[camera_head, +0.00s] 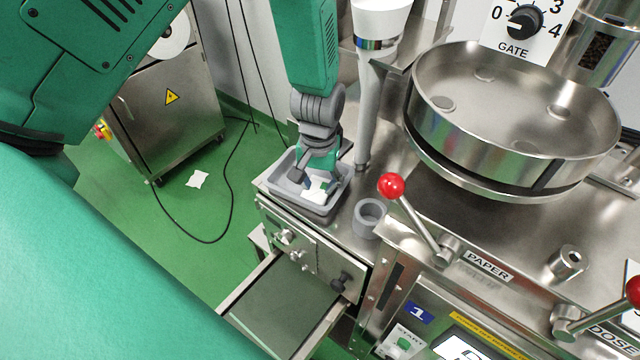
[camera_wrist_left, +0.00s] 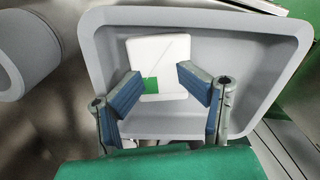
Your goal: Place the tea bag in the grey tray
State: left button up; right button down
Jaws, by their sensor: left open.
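The grey tray (camera_head: 329,206) stands on the metal counter near its left edge, and it fills most of the left wrist view (camera_wrist_left: 285,50). A white tea bag (camera_head: 317,190) with a green tag lies in the tray; in the left wrist view the tea bag (camera_wrist_left: 160,55) lies towards the tray's far wall. My left gripper (camera_head: 317,183) points down into the tray. In the left wrist view its blue finger pads (camera_wrist_left: 160,90) are apart, on either side of the tea bag's near end. My right gripper is not in view.
A grey ring (camera_head: 369,217) stands beside the tray. A red-knobbed lever (camera_head: 392,186) and a large round steel pan (camera_head: 515,110) are to the right. An open drawer (camera_head: 285,300) juts out below the counter. A white scrap (camera_head: 197,179) lies on the green floor.

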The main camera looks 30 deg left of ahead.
aim_at(317, 186)
pick_arm(q)
notch_tip(317, 186, up, 12)
jog(key=shift+w+f+b, duration=0.15)
jog(key=shift+b, duration=0.2)
jog(key=shift+a, duration=0.25)
